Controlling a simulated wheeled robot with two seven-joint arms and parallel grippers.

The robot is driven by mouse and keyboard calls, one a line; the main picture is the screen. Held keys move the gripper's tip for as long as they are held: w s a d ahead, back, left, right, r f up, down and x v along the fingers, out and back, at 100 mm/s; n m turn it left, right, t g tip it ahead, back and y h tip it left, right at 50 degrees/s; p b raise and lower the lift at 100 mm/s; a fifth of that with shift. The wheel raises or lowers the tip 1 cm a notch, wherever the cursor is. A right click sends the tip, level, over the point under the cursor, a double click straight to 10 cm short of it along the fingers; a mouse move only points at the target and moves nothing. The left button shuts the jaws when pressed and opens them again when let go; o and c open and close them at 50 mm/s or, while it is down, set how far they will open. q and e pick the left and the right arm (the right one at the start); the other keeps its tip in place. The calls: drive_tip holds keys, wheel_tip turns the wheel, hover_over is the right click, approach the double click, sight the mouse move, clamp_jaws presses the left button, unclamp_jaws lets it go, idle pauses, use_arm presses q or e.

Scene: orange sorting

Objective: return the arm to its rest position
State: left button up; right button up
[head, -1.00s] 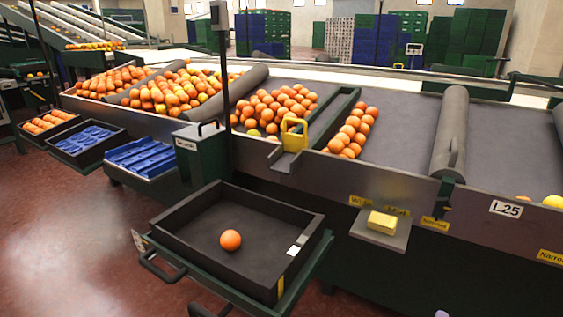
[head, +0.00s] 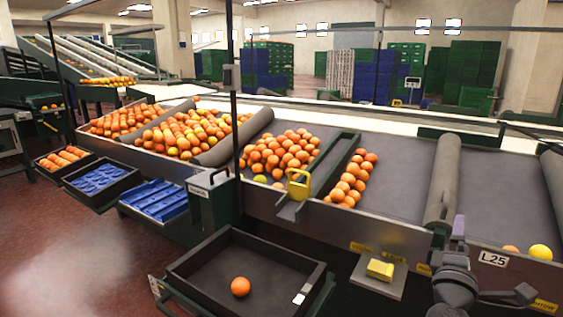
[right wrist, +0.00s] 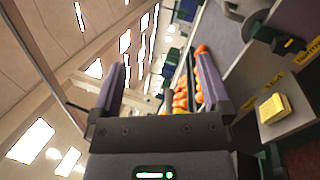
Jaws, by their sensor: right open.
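My right gripper (head: 458,228) is at the lower right of the head view, pointing up in front of the sorting line's front panel, near the L25 label. In the right wrist view its two purple-grey fingers (right wrist: 162,80) stand wide apart with nothing between them. That view is tilted and looks up toward the ceiling and windows. My left gripper is in no view. One orange (head: 240,286) lies in the black tray (head: 189,268) at the lower middle, away from the right gripper.
A small shelf with a yellow block (head: 380,269) sticks out left of my right arm; the block also shows in the wrist view (right wrist: 273,108). A grey roller (head: 443,180) lies on the belt behind the gripper. Heaps of oranges (head: 281,153) lie further left.

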drive_tip(key=w+a+f+m+y, duration=0.3)
drive_tip(key=a+f+m+y, duration=0.5)
drive_tip(key=m+y, duration=0.3)
drive_tip(key=s+f+g, duration=0.4)
drive_tip(key=s+f, duration=0.3)
drive_tip(key=f, duration=0.5)
drive_tip(key=s+f+g, duration=0.4)
drive_tip(key=s+f, duration=0.3)
drive_tip(key=f, duration=0.6)
drive_tip(key=s+a+f+g, duration=0.1)
drive_tip(key=s+f+g, duration=0.1)
drive_tip(key=s+f, duration=0.45)
drive_tip(key=s+f+g, duration=0.2)
drive_tip(key=s+f, duration=0.1)
drive_tip(key=s, duration=0.6)
drive_tip(key=s+a+f+g, duration=0.1)
drive_tip(key=s+f+g, duration=0.1)
drive_tip(key=s+f, duration=0.35)
drive_tip(key=s+a+f+g, duration=0.1)
drive_tip(key=s+g, duration=0.3)
drive_tip(key=s, duration=1.8)
drive_tip(key=shift+s+a+m+b, duration=0.15)
drive_tip(key=shift+a+m+b, duration=0.25)
drive_tip(key=shift+b, duration=0.05)
